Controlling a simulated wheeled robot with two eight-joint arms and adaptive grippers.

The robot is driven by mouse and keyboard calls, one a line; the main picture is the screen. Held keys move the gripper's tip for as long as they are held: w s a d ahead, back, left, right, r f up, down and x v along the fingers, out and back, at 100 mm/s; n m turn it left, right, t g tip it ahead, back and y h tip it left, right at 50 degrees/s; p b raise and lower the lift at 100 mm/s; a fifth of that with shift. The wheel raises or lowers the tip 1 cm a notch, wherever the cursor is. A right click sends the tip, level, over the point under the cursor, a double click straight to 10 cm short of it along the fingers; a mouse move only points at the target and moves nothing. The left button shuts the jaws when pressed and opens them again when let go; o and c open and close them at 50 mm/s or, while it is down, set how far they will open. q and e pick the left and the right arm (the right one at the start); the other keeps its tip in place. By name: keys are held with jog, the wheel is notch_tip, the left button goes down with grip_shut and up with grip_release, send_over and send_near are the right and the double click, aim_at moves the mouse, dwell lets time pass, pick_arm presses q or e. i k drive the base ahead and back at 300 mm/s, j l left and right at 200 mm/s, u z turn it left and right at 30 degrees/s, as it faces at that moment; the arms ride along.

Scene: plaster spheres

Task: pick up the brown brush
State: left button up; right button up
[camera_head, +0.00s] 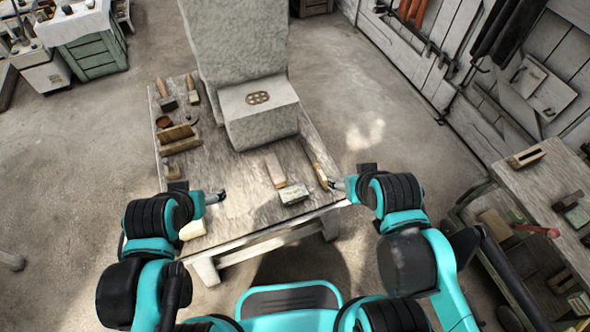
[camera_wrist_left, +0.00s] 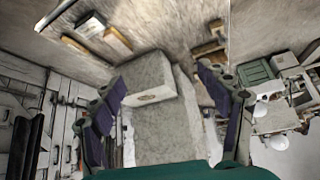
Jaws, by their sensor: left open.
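I cannot tell for sure which tool is the brown brush. One candidate is a brush-like tool with a brown handle and dark head (camera_head: 166,96) at the table's far left. Another is a long wooden-handled tool (camera_head: 318,165) near the right edge. My left gripper (camera_head: 217,197) is above the near left part of the table, open and empty. Its spread fingers (camera_wrist_left: 165,92) show in the left wrist view, with the stone block beyond them. My right gripper (camera_head: 334,184) is at the table's right edge, close to the long tool; its jaws are too small to read.
A large grey stone block (camera_head: 252,112) stands at the back of the wooden table (camera_head: 225,172). A wooden box (camera_head: 178,138) lies left; a wooden piece (camera_head: 274,170) and a grey-topped block (camera_head: 293,194) lie front right. A workbench (camera_head: 535,190) stands at the right. The table's middle is partly clear.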

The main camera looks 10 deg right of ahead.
aim_at(277, 173)
jog(key=i+l, duration=0.15)
jog(key=l, duration=0.3)
jog(key=i+l+u, duration=0.1)
jog(key=l, duration=0.35)
jog(key=i+l, duration=0.2)
jog(key=l, duration=0.25)
jog(key=i+l+u, duration=0.15)
jog(key=l, duration=0.8)
jog(key=i+u, duration=0.05)
